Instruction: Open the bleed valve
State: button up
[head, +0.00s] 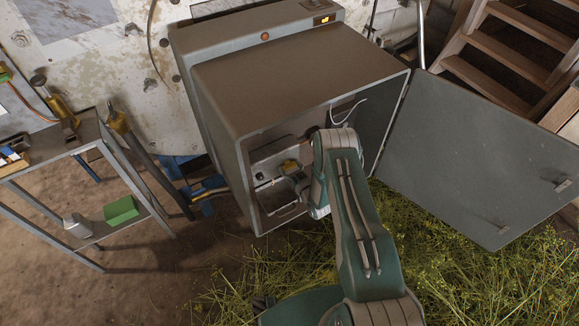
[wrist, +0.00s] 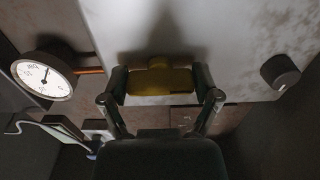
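The bleed valve appears as a yellow handle (wrist: 160,82) in the wrist view, lying crosswise on a pale panel with a short rounded stub at its middle. In the head view a small yellow part (head: 290,166) shows inside the open grey cabinet (head: 290,75). My gripper (wrist: 161,80) reaches into the cabinet; its two fingers stand at the left and right ends of the handle and appear to touch both ends. In the head view my gripper (head: 297,176) is partly hidden by my wrist.
A round white dial gauge (wrist: 43,79) is left of the handle and a dark knob (wrist: 280,71) is right of it. The cabinet door (head: 480,150) hangs open to the right. A metal side table (head: 60,155) stands left.

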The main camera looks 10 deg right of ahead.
jog(key=shift+m, duration=0.3)
jog(key=m, duration=0.4)
jog(key=shift+m, duration=0.3)
jog(key=m, duration=0.4)
jog(key=shift+w+m, duration=0.1)
jog(key=shift+m, duration=0.2)
jog(key=m, duration=0.8)
jog(key=shift+d, duration=0.1)
jog(key=shift+m, duration=0.3)
jog(key=shift+f, duration=0.15)
jog(key=o, duration=1)
jog(key=shift+c, duration=0.2)
